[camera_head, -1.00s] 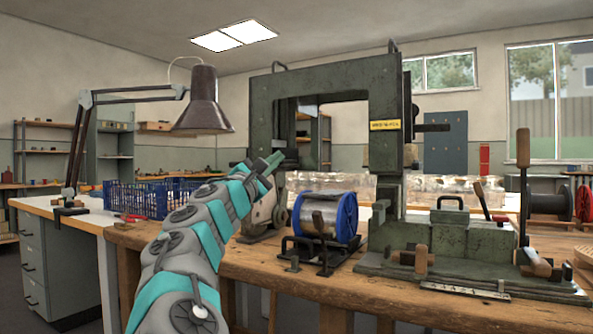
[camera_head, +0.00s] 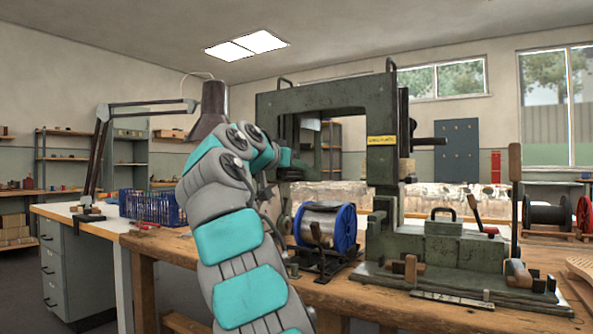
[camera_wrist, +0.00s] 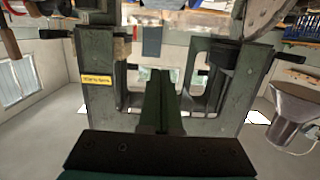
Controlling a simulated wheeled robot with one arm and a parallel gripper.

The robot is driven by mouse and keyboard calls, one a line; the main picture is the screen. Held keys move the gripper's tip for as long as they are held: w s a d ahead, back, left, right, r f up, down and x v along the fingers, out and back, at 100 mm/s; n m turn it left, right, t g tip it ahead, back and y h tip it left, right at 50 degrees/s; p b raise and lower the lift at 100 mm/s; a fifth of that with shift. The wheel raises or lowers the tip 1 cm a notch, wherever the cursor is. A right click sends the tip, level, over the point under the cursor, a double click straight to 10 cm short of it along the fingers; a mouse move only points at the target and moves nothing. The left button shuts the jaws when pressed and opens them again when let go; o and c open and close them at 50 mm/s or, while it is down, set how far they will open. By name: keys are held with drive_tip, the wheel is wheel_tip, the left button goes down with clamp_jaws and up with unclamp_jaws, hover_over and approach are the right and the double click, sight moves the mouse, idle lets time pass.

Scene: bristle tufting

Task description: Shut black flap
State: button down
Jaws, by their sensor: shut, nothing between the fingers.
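I cannot make out a black flap for certain in either view. The green press-like machine (camera_head: 381,125) stands on the wooden bench, with a yellow label on its upright. It also shows in the wrist view (camera_wrist: 100,104), upside down. My gripper (camera_wrist: 161,100) points toward the machine's frame, its dark green fingers together and empty. I cannot tell whether the fingers touch the machine.
A spool of wire with blue flanges (camera_head: 345,228) sits on a black stand right of my arm. A desk lamp (camera_head: 212,108) and blue crate (camera_head: 150,207) are to the left. Wooden-handled levers and a wooden block (camera_head: 517,272) crowd the machine's right side.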

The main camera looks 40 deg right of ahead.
drive_tip(key=w+d+f, duration=0.1)
drive_tip(key=d, duration=0.1)
drive_tip(key=d+f, duration=0.1)
drive_tip(key=d, duration=0.1)
drive_tip(key=w+d+f, duration=0.1)
drive_tip(key=d, duration=0.1)
drive_tip(key=shift+w+d, duration=0.3)
drive_tip(key=shift+d, duration=0.05)
drive_tip(key=shift+s+a+f+b, duration=0.15)
drive_tip(key=shift+a+f+b, duration=0.45)
drive_tip(key=shift+f+b, duration=0.35)
